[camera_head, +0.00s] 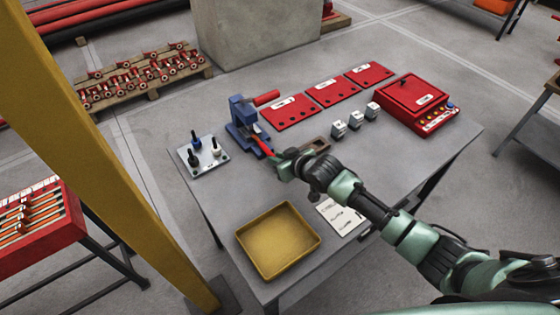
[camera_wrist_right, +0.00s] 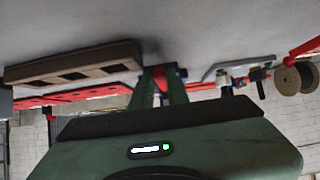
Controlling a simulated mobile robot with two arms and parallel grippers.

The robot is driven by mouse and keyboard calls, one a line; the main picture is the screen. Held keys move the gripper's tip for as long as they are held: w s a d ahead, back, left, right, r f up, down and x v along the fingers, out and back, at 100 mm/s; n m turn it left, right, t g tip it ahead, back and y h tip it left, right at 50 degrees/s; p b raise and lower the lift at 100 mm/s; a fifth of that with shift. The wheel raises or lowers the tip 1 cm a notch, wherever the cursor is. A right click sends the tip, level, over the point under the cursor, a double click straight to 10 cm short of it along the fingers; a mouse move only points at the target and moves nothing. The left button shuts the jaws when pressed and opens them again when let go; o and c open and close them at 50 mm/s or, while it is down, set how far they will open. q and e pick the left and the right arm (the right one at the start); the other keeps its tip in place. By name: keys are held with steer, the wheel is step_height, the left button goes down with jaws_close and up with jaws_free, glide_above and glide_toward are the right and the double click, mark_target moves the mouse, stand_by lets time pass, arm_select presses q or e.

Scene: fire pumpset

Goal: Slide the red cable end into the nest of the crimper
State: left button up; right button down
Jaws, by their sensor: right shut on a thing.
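The blue crimper (camera_head: 240,118) with its red handle (camera_head: 266,98) stands at the left rear of the table. My right gripper (camera_head: 275,160) is just in front of it, low over the table, shut on the red cable (camera_head: 262,145). The red end points from the gripper toward the crimper's base. I cannot tell whether it is inside the nest or only beside it. In the right wrist view a bit of red shows between the fingers (camera_wrist_right: 161,88); the crimper is not clear there. My left gripper is not in view.
A plate with several posts (camera_head: 213,161) lies left of the crimper. A brown slotted block (camera_head: 318,146) sits close right of my gripper. A yellow tray (camera_head: 243,241) and white card (camera_head: 337,212) are in front. Red panels, small grey blocks and a red box (camera_head: 408,92) fill the back.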

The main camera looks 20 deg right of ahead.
mark_target(270, 152)
steer(key=shift+w+a+b, duration=0.3)
steer(key=shift+w, duration=0.5)
steer(key=shift+w+a+b, duration=0.25)
steer(key=shift+w+b, duration=0.05)
steer(key=shift+w, duration=0.45)
steer(key=c, duration=1.3)
jaws_free()
steer(key=shift+s, duration=0.1)
steer(key=v, duration=0.7)
steer(key=shift+s+d+r, duration=0.1)
steer(key=shift+s+r, duration=0.15)
